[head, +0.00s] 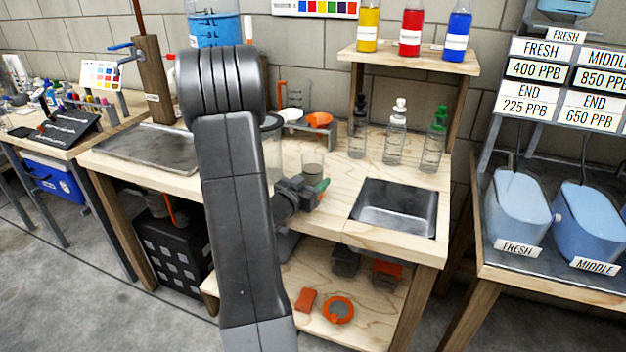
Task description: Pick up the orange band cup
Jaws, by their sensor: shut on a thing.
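My gripper (308,193) is over the wooden bench, in the middle of the view, and is shut on a small clear cup (312,171). The cup is upright, and its lower part is hidden behind the gripper. No orange band shows on the visible part of it. I cannot tell whether the cup touches the bench top.
Clear dropper bottles (395,135) stand behind and right of my gripper. A metal sink (395,208) is set in the bench at right. An orange dish (319,119) is behind. Orange pieces (338,309) lie on the lower shelf. My arm hides part of the bench.

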